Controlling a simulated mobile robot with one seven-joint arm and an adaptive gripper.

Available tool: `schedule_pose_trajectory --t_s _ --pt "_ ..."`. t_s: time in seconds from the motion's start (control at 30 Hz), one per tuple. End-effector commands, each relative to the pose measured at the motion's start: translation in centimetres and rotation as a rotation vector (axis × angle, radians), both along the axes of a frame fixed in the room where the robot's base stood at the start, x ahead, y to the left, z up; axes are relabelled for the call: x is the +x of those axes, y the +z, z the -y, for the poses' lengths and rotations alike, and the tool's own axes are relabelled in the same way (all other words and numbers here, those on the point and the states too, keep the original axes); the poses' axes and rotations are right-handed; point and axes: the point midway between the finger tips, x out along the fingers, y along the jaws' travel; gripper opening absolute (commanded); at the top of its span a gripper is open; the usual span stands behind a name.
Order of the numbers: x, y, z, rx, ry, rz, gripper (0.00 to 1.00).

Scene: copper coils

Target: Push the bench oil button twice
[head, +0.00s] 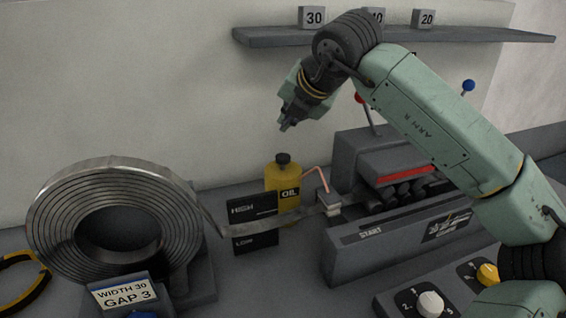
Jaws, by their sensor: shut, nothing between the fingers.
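A yellow oil can (278,183) labelled OIL stands on the bench behind the HIGH/LOW plate. A dark round knob (283,159) sits on its top; it looks like the oil button. A thin copper-coloured tube runs from the can to the right. My gripper (285,126) points down, shut and empty, in the air above the knob. A clear gap shows between the fingertips and the knob. I cannot tell from this one view how well they line up in depth.
A large metal coil (50,225) stands at left, its strip running right into a grey machine (345,258). A dark HIGH/LOW plate (255,238) stands before the can. Lever knobs rise at right. A shelf (470,36) with numbered blocks hangs above. Control dials (431,303) sit at front right.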

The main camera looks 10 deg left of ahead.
Motion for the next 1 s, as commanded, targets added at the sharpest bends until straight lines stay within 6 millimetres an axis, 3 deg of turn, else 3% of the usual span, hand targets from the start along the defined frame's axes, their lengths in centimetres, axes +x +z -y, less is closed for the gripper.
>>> schedule_pose_trajectory --t_s 0.13,0.3,1.0 --pt "0.0 -2.9 0.0 0.0 0.0 -0.001 0.0" --pt "0.0 -4.4 0.0 0.0 0.0 0.0 0.0" --pt "0.0 -4.5 0.0 0.001 0.0 0.0 0.0"
